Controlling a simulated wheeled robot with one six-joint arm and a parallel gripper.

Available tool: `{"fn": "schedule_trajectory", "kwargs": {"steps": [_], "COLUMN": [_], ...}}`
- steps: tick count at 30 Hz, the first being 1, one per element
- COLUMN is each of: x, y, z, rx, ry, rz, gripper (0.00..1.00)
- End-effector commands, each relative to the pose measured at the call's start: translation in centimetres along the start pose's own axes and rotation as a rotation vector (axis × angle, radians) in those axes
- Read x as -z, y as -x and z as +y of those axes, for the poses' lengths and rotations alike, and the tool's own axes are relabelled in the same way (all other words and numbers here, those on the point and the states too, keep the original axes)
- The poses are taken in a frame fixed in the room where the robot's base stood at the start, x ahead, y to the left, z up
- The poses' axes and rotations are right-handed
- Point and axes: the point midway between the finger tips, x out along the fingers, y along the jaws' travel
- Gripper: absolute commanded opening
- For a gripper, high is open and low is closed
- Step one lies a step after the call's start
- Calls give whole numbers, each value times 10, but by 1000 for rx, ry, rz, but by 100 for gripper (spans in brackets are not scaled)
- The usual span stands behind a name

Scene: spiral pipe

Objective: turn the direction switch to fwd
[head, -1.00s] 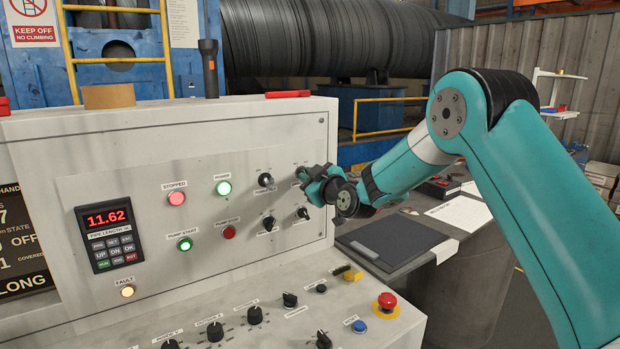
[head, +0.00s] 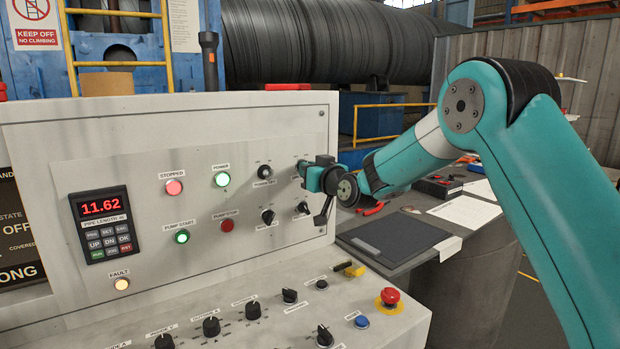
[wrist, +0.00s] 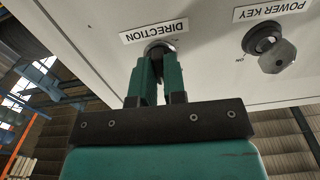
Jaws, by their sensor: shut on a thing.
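In the head view my gripper (head: 304,170) meets the panel at the upper right and covers the switch.
A power key switch (wrist: 270,48) sits beside the direction switch in the wrist view. The sloping desk (head: 250,320) below carries several knobs and a red emergency button (head: 390,297).

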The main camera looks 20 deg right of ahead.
Motion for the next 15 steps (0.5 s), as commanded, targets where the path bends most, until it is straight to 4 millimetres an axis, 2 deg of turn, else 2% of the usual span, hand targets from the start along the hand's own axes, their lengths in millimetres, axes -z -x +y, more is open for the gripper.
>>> {"fn": "schedule_trajectory", "kwargs": {"steps": [15], "x": [-1], "y": [0], "z": [0], "rx": [-1], "ry": [-388], "rz": [0], "gripper": [0]}}
